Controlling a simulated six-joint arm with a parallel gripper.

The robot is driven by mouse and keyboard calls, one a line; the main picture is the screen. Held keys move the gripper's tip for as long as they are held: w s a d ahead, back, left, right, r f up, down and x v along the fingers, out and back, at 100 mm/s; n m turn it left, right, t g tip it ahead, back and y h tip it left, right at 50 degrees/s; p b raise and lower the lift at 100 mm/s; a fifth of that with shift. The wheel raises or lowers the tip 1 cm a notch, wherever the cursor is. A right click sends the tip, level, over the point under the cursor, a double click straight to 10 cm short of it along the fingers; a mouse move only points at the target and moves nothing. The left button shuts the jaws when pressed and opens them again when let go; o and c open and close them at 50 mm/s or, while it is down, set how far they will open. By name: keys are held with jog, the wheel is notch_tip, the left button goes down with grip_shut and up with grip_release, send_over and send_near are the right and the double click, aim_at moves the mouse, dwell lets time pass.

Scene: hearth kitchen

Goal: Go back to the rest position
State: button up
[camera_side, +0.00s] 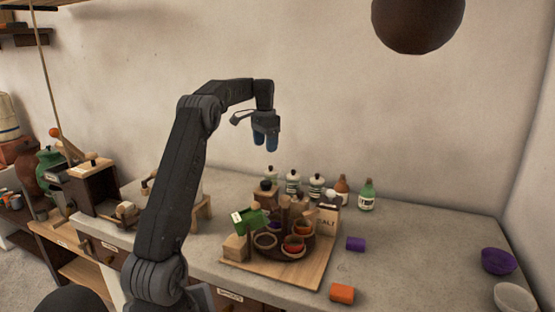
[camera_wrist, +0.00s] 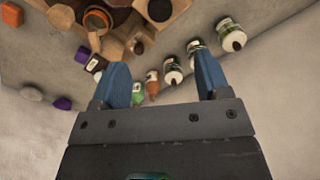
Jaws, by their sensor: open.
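My gripper (camera_side: 265,140) hangs above the back of the counter in the side view, with its blue fingers pointing down. In the wrist view my gripper (camera_wrist: 160,88) shows its two blue fingers spread apart, with nothing held between them. It is well above the bottles and touches nothing. My arm is raised and bent over the counter.
A wooden board (camera_side: 310,272) holds a round rack with small bowls, a green box (camera_side: 249,220) and a salt box (camera_side: 327,222). Several bottles (camera_side: 293,182) stand behind it. A purple block (camera_side: 355,244), an orange block (camera_side: 342,293) and a purple bowl (camera_side: 498,261) are at right. A dark round object (camera_side: 418,25) hangs above.

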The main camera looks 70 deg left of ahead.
jog(key=d+r+m+t+y, duration=0.1)
jog(key=d+r, duration=0.3)
jog(key=d, duration=0.9)
jog(key=d+r+t, duration=0.1)
jog(key=d+r, duration=0.3)
jog(key=d, duration=0.8)
jog(key=s+d+f+t, duration=0.1)
jog(key=s+d+f, duration=0.2)
jog(key=s+d, duration=0.5)
jog(key=s+d+f+m+t+h, duration=0.1)
jog(key=s+d+f+t, duration=0.1)
jog(key=s+d+f, duration=0.2)
jog(key=s+d, duration=0.3)
jog(key=d, duration=0.5)
jog(key=shift+s+d+f+t, duration=0.2)
jog(key=shift+s+t, duration=0.1)
jog(key=shift+s, duration=0.1)
